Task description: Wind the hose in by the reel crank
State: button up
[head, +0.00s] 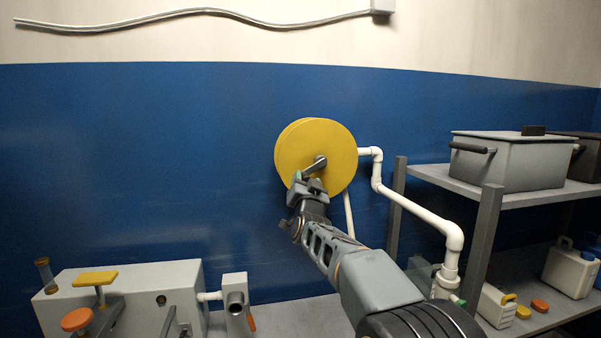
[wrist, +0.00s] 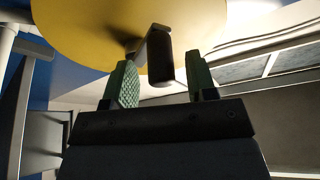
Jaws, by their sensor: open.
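The yellow hose reel (head: 311,148) is mounted in front of the blue wall, near the middle of the head view. Its grey crank (head: 318,164) is on the near face, partly hidden by my gripper. My gripper (head: 309,181) is right at the crank, just below it in the head view. In the wrist view the reel (wrist: 95,25) fills the top, and the crank's dark handle (wrist: 161,60) sits ahead of the green-padded fingers. My gripper (wrist: 161,85) is open, with the handle in line with the gap; I cannot tell whether it touches a finger. I cannot make out the hose.
A white pipe (head: 415,209) runs from the reel's right side down to the right. A grey shelf (head: 488,200) at the right holds a lidded bin (head: 508,165) and jugs. A grey machine (head: 135,287) stands at lower left. The wall left of the reel is clear.

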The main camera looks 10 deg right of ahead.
aim_at(315, 171)
jog(key=shift+p+x, duration=0.35)
jog(key=shift+x, duration=1)
jog(key=shift+c, duration=0.3)
